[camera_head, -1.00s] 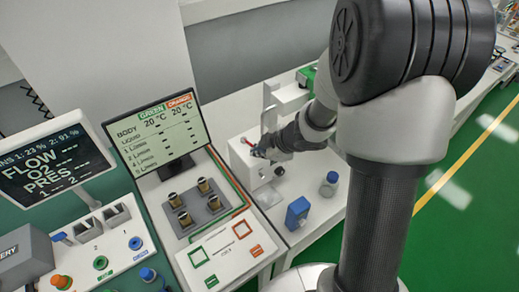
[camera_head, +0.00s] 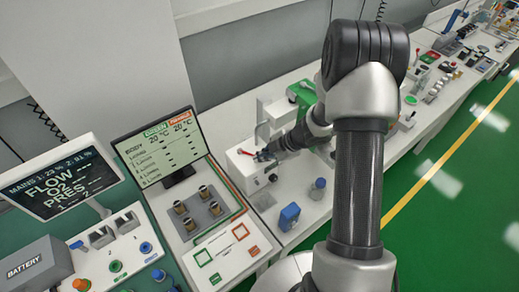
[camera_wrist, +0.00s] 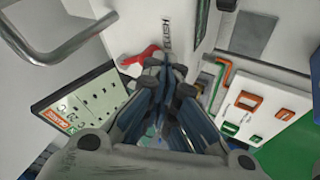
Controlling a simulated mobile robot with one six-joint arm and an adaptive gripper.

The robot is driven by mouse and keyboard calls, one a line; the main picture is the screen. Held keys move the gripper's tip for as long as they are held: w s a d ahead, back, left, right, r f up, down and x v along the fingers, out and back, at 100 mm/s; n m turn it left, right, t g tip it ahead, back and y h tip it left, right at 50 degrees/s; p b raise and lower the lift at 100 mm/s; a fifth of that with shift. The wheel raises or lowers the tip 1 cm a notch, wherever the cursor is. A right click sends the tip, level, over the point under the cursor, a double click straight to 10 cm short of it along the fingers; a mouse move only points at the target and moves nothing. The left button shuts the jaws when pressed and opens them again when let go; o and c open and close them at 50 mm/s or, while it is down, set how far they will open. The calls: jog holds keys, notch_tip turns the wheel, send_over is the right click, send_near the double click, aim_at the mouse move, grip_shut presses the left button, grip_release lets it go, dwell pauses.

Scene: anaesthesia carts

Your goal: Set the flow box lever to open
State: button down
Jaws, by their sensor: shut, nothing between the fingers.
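The flow box (camera_head: 249,177) is a white box on the bench right of the screen. Its red lever (camera_head: 245,153) shows at the top, just left of my gripper (camera_head: 262,156). In the wrist view the red lever (camera_wrist: 140,56) lies across the white face of the box, beside a small dark printed label (camera_wrist: 166,33) that is hard to read. My gripper (camera_wrist: 168,78) is shut and empty, its fingertips close to the lever's right end. The fingers partly hide that end, so I cannot tell whether they touch it.
A screen (camera_head: 160,147) and a panel with several brass fittings (camera_head: 198,211) stand left of the box. A blue block (camera_head: 289,216) and a blue-capped bottle (camera_head: 318,189) stand in front. A metal handle (camera_wrist: 62,45) crosses the wrist view's upper left.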

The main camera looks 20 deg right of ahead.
jog(key=shift+w+d+r+n+p, duration=0.25)
jog(key=shift+w+d+n+p, duration=0.2)
jog(key=shift+p, duration=0.55)
jog(key=shift+w+d+f+p, duration=0.25)
jog(key=shift+w+d+p, duration=0.35)
jog(key=shift+w+p, duration=0.3)
jog(key=shift+s, duration=0.1)
jog(key=shift+a, duration=0.1)
